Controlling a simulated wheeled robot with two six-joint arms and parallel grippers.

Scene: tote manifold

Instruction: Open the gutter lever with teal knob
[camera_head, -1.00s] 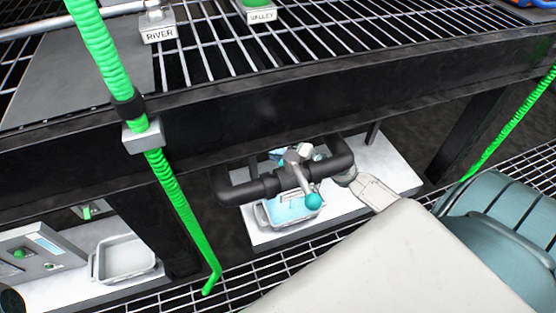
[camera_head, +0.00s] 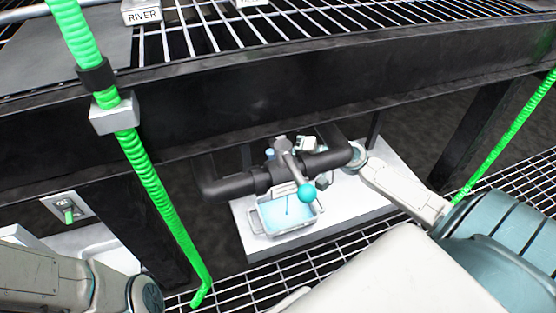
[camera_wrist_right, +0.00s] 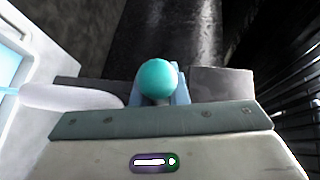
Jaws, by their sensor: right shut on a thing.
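The teal knob (camera_head: 306,193) sits at the lower front end of the short grey gutter lever (camera_head: 291,163), which is mounted on a black pipe (camera_head: 232,188). In the right wrist view, the knob (camera_wrist_right: 158,79) is centred against pale blue fingers showing at its sides. My right gripper (camera_wrist_right: 158,95) is shut on it. A grey tray (camera_head: 258,228) holding light blue liquid stands below the lever. A thin blue line shows over the tray. My left arm shows at the lower left, with its fingertips out of view.
A black beam (camera_head: 330,80) crosses above the pipe. A green ribbed hose (camera_head: 160,190) hangs at the left, another (camera_head: 510,130) at the right. A white board (camera_head: 345,200) supports the tray. A small green switch (camera_head: 68,211) is at the left.

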